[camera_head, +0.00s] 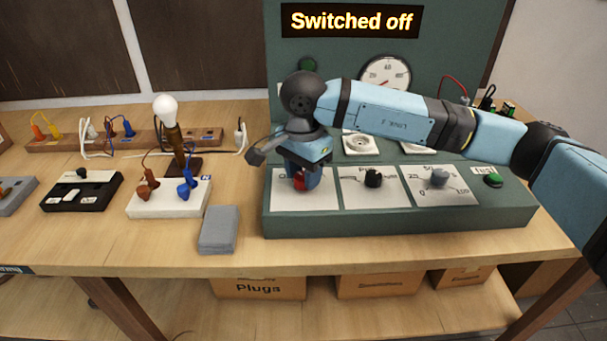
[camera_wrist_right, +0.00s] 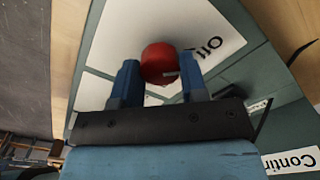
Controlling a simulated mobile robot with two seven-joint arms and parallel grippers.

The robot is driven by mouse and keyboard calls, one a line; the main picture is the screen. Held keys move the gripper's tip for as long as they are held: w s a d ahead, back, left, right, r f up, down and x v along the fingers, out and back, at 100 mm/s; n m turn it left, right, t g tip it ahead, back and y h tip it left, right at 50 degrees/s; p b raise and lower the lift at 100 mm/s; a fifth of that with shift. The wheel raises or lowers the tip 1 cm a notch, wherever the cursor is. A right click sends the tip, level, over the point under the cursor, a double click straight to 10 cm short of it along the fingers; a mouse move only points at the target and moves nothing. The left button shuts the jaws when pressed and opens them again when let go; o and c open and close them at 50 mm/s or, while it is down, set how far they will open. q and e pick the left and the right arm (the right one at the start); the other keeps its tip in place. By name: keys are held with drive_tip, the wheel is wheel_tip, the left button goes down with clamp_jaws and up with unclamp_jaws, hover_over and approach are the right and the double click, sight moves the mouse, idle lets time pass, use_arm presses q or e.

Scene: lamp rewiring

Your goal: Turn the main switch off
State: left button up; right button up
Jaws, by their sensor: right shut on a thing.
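The main switch is a red knob (camera_head: 301,182) on a white plate (camera_head: 327,195) at the left end of the green panel. It also shows in the right wrist view as a round red knob (camera_wrist_right: 160,63), next to a label ending in "Off". My right gripper (camera_head: 303,178) reaches down from above and is shut on the red knob. In the right wrist view its two blue fingers (camera_wrist_right: 159,84) stand on either side of the knob. The display (camera_head: 351,21) above reads "Switched off". My left gripper is not in view.
Right of the switch are a black knob (camera_head: 373,179), a grey knob (camera_head: 439,178) and a green button (camera_head: 493,181). A gauge (camera_head: 385,75) is on the upright panel. On the left stand a lamp bulb (camera_head: 165,108), a grey block (camera_head: 218,230) and a black box (camera_head: 82,191). The table front is clear.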

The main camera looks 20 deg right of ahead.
sight(303, 176)
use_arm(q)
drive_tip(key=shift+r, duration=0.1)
use_arm(e)
drive_tip(key=o, duration=0.8)
drive_tip(key=shift+r, duration=0.1)
drive_tip(key=shift+o, duration=0.6)
use_arm(q)
drive_tip(key=shift+p, duration=0.5)
use_arm(e)
wheel_tip(303, 176, up, 14)
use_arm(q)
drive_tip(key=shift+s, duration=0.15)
use_arm(e)
drive_tip(key=shift+s+f, duration=0.1)
drive_tip(key=shift+f, duration=0.1)
